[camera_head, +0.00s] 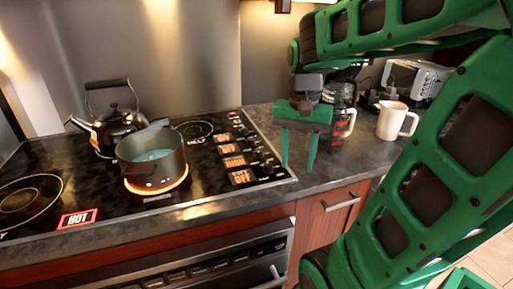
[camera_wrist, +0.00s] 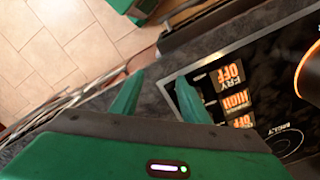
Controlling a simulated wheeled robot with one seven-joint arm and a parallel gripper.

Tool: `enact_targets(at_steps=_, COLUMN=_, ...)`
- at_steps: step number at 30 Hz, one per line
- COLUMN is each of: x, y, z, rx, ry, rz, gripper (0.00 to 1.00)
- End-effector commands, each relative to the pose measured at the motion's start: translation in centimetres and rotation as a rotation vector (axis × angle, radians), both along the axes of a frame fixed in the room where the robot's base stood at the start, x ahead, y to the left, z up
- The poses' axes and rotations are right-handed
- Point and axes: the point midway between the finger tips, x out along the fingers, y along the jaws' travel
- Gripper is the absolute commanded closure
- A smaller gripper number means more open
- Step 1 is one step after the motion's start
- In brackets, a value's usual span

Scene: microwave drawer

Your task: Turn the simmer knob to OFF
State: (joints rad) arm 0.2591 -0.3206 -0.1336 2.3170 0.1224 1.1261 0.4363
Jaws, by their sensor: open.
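The black cooktop (camera_head: 100,205) has a column of lit orange displays at its right. One display reads HIGH (camera_head: 234,161); the ones around it read OFF, and the nearest is marked FRY (camera_head: 241,177). Small dark knobs (camera_head: 268,162) sit right of the displays, hard to tell apart. The simmer name is too small to read. My green gripper (camera_head: 297,168) is open and empty, fingers down, just right of the knobs over the counter. In the wrist view, its fingertips (camera_wrist: 160,77) are apart beside the displays, with the HIGH display (camera_wrist: 236,100) to their right; the right finger partly covers the knob area.
A dark pot (camera_head: 152,158) with bluish contents stands on a glowing burner. A black kettle (camera_head: 115,128) is behind it. A red HOT label (camera_head: 77,218) shows at front left. A coffee maker (camera_head: 340,95), white mug (camera_head: 393,120) and toaster (camera_head: 415,80) stand behind and right of my gripper.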

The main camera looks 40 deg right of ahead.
Motion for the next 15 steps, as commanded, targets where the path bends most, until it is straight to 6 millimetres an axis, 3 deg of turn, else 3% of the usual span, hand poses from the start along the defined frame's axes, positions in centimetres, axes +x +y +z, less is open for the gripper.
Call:
enact_targets(at_steps=1, x=2.5, y=-0.4, z=0.9, rx=-0.004, ry=0.001, rz=-0.077, gripper=0.59)
enact_targets(at_steps=3, x=5.8, y=-0.7, z=2.1, rx=-0.006, ry=-0.001, rz=-0.192, gripper=0.59)
enact_targets(at_steps=9, x=13.6, y=-1.0, z=4.3, rx=0.001, ry=-0.007, rz=-0.478, gripper=0.59)
enact_targets(at_steps=15, x=17.4, y=-1.0, z=5.0, rx=0.011, ry=-0.008, rz=-0.63, gripper=0.59)
